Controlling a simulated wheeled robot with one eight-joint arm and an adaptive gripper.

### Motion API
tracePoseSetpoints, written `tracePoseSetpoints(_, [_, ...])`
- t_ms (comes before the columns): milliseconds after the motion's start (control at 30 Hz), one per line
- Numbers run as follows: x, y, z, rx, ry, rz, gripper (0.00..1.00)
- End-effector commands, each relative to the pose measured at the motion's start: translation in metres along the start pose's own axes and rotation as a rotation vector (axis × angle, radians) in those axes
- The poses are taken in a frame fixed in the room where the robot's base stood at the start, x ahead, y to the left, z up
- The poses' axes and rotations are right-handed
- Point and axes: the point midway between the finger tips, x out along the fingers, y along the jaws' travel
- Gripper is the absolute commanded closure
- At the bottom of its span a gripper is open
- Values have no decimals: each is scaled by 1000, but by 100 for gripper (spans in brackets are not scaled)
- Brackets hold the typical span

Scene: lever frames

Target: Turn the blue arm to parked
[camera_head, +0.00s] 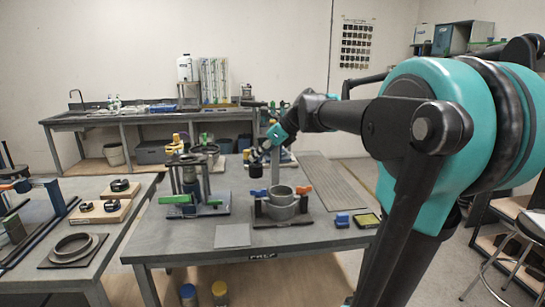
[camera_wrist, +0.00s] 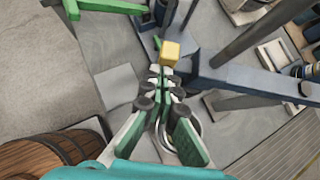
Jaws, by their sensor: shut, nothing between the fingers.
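A blue arm (camera_wrist: 240,80) crosses the upper right of the wrist view, on top of a dark upright post (camera_wrist: 257,33). A yellow block (camera_wrist: 169,53) is at its left end; yellow also shows beside my gripper in the head view (camera_head: 246,155). My gripper (camera_wrist: 167,76) is shut and empty, its fingertips just below the yellow block in the picture. I cannot tell whether they touch the arm. In the head view my gripper (camera_head: 262,150) is above the middle table, and the blue arm is mostly hidden there. No parked mark can be made out.
A round grey housing (camera_head: 282,207) with an orange handle (camera_head: 304,190) stands below my gripper. A frame with a green handle (camera_head: 175,199) stands to its left. A flat grey plate (camera_head: 232,236) lies in front. A blue block (camera_head: 342,220) is at right.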

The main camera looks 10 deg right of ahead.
Motion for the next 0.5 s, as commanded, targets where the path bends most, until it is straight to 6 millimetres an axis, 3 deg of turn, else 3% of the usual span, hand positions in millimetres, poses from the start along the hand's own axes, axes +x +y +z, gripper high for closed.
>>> tracePoseSetpoints(100, [20,6,20,70,-1,-74,100])
tracePoseSetpoints(500, [81,-8,81,79,1,-80,100])
